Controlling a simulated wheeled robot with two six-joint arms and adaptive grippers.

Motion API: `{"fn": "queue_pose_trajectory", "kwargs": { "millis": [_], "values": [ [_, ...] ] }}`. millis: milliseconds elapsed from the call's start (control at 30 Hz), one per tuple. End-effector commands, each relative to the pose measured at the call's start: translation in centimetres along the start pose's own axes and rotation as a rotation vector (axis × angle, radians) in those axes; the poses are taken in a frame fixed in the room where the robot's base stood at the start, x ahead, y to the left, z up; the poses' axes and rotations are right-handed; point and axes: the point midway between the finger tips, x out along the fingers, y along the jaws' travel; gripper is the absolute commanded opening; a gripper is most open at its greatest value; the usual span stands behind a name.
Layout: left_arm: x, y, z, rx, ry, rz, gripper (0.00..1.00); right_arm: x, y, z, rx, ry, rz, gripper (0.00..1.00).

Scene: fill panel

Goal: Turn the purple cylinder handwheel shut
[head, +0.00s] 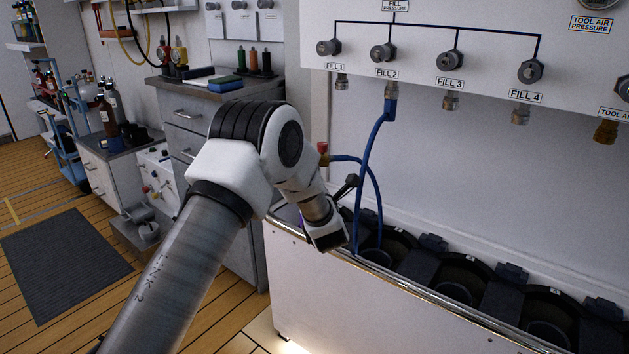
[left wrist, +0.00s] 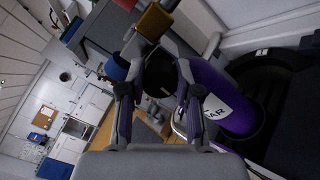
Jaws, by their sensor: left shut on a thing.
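The purple cylinder (left wrist: 232,108), with a white label, lies slanted in the left wrist view. In the head view my left arm hides nearly all of it. A dark round handwheel (left wrist: 158,80) is at its valve end. My left gripper (left wrist: 158,92) has one finger on each side of the handwheel and is shut on it. In the head view my own wrist covers the fingers and the handwheel. A brass-coloured fitting (left wrist: 154,22) shows beyond the fingertips. The wheel's turn angle cannot be told. My right gripper is in neither view.
A blue hose (head: 366,150) runs from the FILL 2 outlet down to the cylinder area, close beside my wrist. The fill panel (head: 480,28) hangs above. The rack (head: 455,322) with dark round bays extends right. A drawer cabinet (head: 188,113) stands behind my arm.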

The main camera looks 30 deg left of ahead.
Motion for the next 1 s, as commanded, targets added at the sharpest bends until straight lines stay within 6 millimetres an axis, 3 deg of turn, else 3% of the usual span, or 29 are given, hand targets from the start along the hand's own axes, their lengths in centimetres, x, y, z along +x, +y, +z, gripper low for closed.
{"fn": "queue_pose_trajectory", "kwargs": {
  "millis": [1000],
  "values": [
    [0.0,0.0,0.0,0.962,-0.037,0.008,0.0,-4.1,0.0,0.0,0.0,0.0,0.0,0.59]
  ]
}}
